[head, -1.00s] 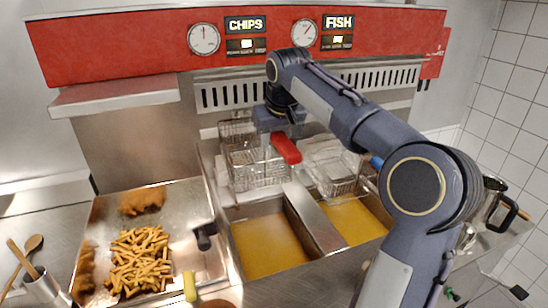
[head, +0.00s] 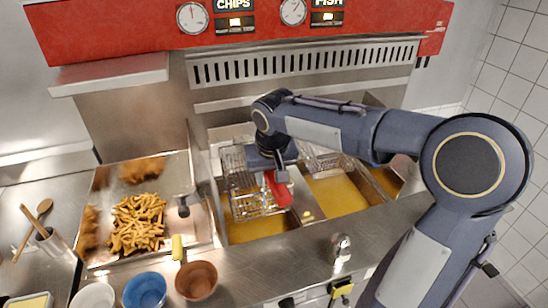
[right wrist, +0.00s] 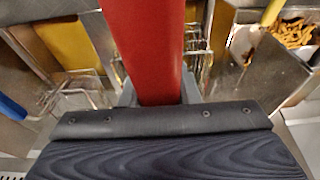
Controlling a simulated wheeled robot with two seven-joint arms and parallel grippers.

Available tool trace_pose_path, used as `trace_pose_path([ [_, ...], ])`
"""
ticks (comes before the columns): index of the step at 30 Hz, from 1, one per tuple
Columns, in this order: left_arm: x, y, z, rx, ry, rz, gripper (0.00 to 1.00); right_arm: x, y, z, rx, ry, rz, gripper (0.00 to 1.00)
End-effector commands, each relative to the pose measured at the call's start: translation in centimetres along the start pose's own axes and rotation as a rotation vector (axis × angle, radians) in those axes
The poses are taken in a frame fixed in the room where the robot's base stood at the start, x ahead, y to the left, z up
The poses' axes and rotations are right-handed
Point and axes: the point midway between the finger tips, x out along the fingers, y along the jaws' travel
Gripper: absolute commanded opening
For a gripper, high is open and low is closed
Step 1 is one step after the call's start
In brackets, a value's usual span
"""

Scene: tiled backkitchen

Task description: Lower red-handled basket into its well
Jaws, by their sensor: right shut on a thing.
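The wire basket (head: 238,182) with the red handle (head: 279,190) hangs over the left fryer well (head: 258,230), which holds yellow oil. Its wire front covers the rear part of the oil; I cannot tell whether its bottom touches the oil. My right gripper (head: 272,172) is shut on the red handle, at the basket's right side. In the right wrist view the red handle (right wrist: 145,50) runs up from the jaws, with basket wires (right wrist: 198,50) partly hidden behind it. My left gripper is not in view.
A second wire basket (head: 317,154) sits behind the right well (head: 338,196), partly hidden by my arm. A tray of chips (head: 138,222) and battered pieces stands left of the wells. Blue (head: 145,290) and brown (head: 196,281) bowls stand in front.

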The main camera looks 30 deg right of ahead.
Motion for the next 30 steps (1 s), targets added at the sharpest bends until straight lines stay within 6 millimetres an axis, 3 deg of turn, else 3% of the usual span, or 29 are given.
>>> trace_pose_path([
  [30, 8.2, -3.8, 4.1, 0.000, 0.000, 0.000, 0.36, 12.1, 0.1, 3.2, 0.000, 0.001, 0.000, 0.00],
])
